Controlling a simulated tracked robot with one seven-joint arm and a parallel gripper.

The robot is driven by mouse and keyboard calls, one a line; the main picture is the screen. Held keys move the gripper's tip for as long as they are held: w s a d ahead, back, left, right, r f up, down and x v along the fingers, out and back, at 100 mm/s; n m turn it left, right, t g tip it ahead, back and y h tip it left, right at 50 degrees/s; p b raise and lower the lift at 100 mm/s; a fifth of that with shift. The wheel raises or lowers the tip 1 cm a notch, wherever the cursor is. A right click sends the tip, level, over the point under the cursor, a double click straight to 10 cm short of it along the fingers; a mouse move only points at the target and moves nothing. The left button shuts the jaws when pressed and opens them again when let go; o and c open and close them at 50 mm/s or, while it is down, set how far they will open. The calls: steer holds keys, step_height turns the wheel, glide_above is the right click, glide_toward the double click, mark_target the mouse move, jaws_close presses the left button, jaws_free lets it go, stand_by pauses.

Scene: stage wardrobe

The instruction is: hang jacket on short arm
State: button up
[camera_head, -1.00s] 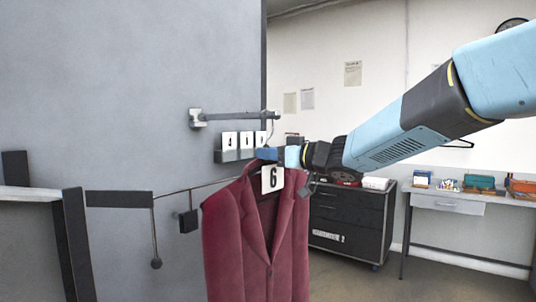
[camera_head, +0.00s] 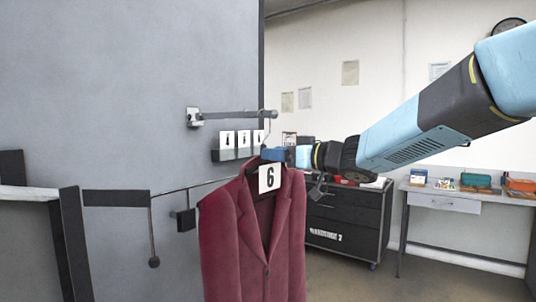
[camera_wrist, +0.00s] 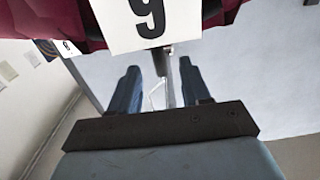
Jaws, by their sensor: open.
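The maroon jacket (camera_head: 238,240) hangs upright on a hanger in the head view, with a white number 6 tag (camera_head: 269,177) at its neck. The hanger's thin hook rises to the tip of the grey short arm (camera_head: 240,115) on the wall and appears to hang there. My gripper (camera_head: 270,154) is just above the tag, beside the hanger's neck. In the wrist view its blue fingers (camera_wrist: 160,88) are apart, with a thin hook wire and grey bar showing in the gap. The tag (camera_wrist: 150,22) is upside down there, beside maroon cloth (camera_wrist: 60,20). The exact hook contact is too small to tell.
Small numbered cards (camera_head: 242,140) stand on a holder behind the hanger. A lower thin rail (camera_head: 180,187) with a dark block lies left of the jacket. A black drawer cart (camera_head: 345,225) and a table (camera_head: 450,203) stand at the right rear.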

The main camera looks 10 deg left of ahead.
steer(key=d+m+t+h, duration=0.6)
steer(key=d+t+h, duration=0.15)
steer(key=d, duration=1.25)
steer(key=s+d+f+m+h, duration=0.2)
steer(key=d+m+h, duration=0.15)
steer(key=d, duration=0.25)
steer(key=s+d+f+m+h, duration=0.2)
steer(key=s+d+h, duration=0.15)
steer(key=d, duration=0.35)
steer(key=s+d+f+m+g+h, duration=0.1)
steer(key=s+f+g, duration=0.3)
steer(key=s+f, duration=0.3)
steer(key=s+d+f+m+g+h, duration=0.1)
steer(key=s+d+f+g, duration=0.1)
steer(key=s+f+g, duration=0.2)
steer(key=s+f, duration=0.3)
steer(key=s, duration=0.5)
steer(key=shift+s+d+f+g, duration=0.2)
steer(key=shift+d+f+g, duration=0.1)
steer(key=shift+f+g, duration=0.05)
steer(key=shift+c, duration=0.4)
